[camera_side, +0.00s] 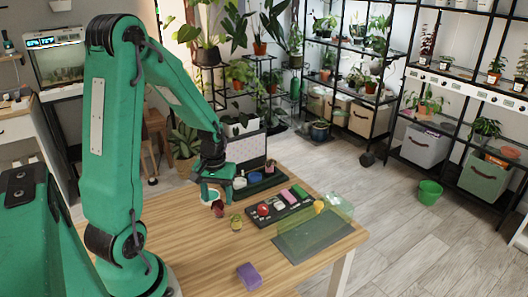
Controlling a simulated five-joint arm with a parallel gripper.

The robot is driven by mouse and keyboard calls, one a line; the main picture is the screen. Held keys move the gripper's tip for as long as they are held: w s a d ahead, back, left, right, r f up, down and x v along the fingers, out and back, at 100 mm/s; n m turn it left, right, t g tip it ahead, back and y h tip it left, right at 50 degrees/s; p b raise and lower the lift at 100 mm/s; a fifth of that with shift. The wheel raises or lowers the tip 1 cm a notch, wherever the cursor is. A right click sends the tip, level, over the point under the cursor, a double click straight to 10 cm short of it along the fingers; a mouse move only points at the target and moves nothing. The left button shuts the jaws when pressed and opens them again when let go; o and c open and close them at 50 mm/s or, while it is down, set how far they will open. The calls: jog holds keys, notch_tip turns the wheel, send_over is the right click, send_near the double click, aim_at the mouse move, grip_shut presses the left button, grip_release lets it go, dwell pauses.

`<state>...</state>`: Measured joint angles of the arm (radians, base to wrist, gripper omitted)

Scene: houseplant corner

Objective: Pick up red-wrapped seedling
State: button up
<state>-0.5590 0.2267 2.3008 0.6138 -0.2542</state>
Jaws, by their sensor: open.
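The red-wrapped seedling (218,209) appears as a small dark red shape on the wooden table, left of centre. My gripper (214,196) points down just above and behind it in the picture. Its jaws are open, and I see nothing held. I cannot tell how much height is between the fingertips and the seedling. The seedling's top is partly hard to make out against the gripper.
A yellow-wrapped seedling (236,222) stands close by to the right. A dark tray (262,222) holds several coloured items. A purple block (249,276) is at the front. The table's left-front is clear.

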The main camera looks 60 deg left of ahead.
aim_at(219, 206)
jog(key=shift+f, duration=2.35)
jog(key=c, duration=1)
